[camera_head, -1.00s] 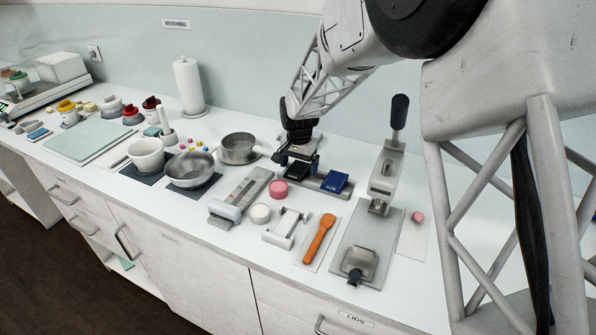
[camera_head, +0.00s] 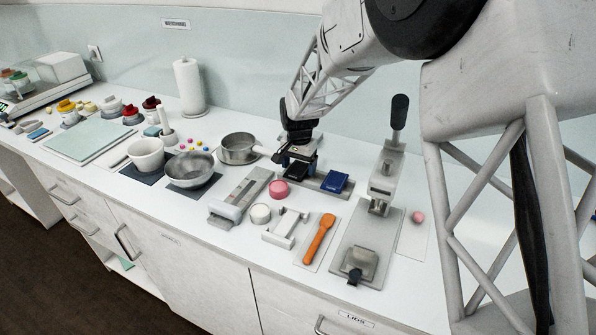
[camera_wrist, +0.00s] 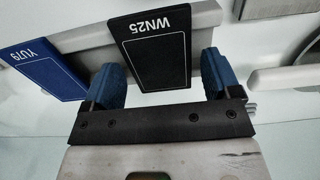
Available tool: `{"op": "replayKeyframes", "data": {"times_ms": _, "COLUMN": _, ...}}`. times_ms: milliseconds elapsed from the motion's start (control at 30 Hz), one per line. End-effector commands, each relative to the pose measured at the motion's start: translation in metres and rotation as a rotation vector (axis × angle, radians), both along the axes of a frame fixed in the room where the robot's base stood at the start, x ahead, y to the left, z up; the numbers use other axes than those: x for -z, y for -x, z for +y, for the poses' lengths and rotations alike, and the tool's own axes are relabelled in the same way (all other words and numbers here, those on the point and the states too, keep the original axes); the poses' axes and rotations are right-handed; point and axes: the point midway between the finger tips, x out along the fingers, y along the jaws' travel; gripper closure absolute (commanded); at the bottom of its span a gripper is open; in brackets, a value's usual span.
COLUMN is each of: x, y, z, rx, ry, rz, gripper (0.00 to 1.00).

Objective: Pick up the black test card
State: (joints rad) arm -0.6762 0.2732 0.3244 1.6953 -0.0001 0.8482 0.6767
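The black test card (camera_wrist: 148,40), marked WN25 in white, rests on a grey holder in the wrist view. In the head view it is small and partly hidden under my gripper (camera_head: 299,160). In the wrist view my gripper (camera_wrist: 164,80) is open, with one blue finger pad on each side of the card's near end. Narrow gaps show between the card's edges and the pads.
A blue card (camera_wrist: 40,68) marked YU79 lies on the same holder, close to one finger. A pink round item (camera_head: 279,188), a steel pan (camera_head: 238,149) and a lever press (camera_head: 384,180) stand nearby on the white counter (camera_head: 225,250).

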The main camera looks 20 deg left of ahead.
Motion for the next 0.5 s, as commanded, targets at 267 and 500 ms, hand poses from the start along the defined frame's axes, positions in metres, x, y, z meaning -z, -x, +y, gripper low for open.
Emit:
{"op": "replayKeyframes", "data": {"times_ms": 267, "x": 0.0001, "y": 0.0000, "z": 0.0000, "rx": 0.000, "ry": 0.000, "rz": 0.000, "gripper": 0.60}}
{"op": "replayKeyframes", "data": {"times_ms": 500, "x": -0.0003, "y": 0.0000, "z": 0.0000, "rx": 0.000, "ry": 0.000, "rz": 0.000, "gripper": 0.60}}
